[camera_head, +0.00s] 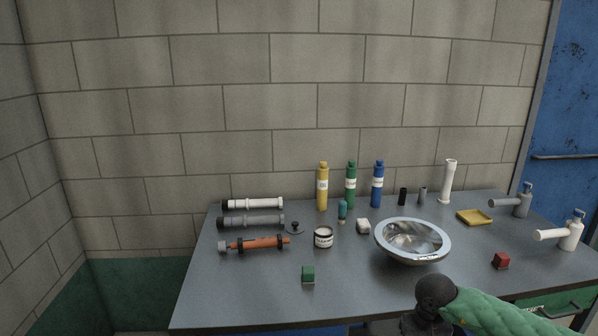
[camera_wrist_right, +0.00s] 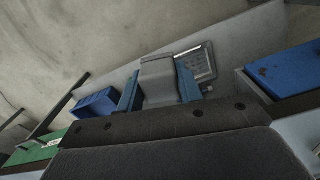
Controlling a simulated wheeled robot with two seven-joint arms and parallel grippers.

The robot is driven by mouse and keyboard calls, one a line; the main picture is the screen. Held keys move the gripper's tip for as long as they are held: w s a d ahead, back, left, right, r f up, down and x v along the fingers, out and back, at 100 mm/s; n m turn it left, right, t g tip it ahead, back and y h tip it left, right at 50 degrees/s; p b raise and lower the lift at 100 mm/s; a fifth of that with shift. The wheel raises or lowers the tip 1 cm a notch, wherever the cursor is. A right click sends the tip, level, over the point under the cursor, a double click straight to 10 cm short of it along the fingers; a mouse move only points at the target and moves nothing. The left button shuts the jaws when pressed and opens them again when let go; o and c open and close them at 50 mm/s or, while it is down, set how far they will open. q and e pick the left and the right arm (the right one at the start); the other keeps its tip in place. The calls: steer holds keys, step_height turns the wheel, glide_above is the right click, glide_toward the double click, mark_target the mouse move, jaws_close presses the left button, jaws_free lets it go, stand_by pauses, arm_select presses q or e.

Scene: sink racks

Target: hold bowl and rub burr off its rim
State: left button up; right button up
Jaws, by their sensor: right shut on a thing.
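A shiny metal bowl (camera_head: 412,241) with a broad pale rim stands upright on the grey table, right of centre in the head view. No hand touches it, and I cannot make out a burr on its rim. My right arm comes in green at the lower right of the head view, its dark wrist below the bowl and in front of the table edge. In the right wrist view my right gripper (camera_wrist_right: 158,86) has blue fingers shut on a grey block-like thing (camera_wrist_right: 158,72). What this thing is, I cannot tell. My left gripper is not in view.
A white block (camera_head: 363,226), a lidless-looking jar (camera_head: 323,237) and a green cube (camera_head: 308,274) lie left of the bowl. A red cube (camera_head: 501,260) and a yellow tray (camera_head: 475,217) are right of it. Bottles stand behind.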

steer(key=w+a+r+n, duration=0.1)
steer(key=a, duration=0.9)
steer(key=shift+a, duration=0.3)
steer(key=shift+w, duration=0.15)
steer(key=shift+d, duration=0.1)
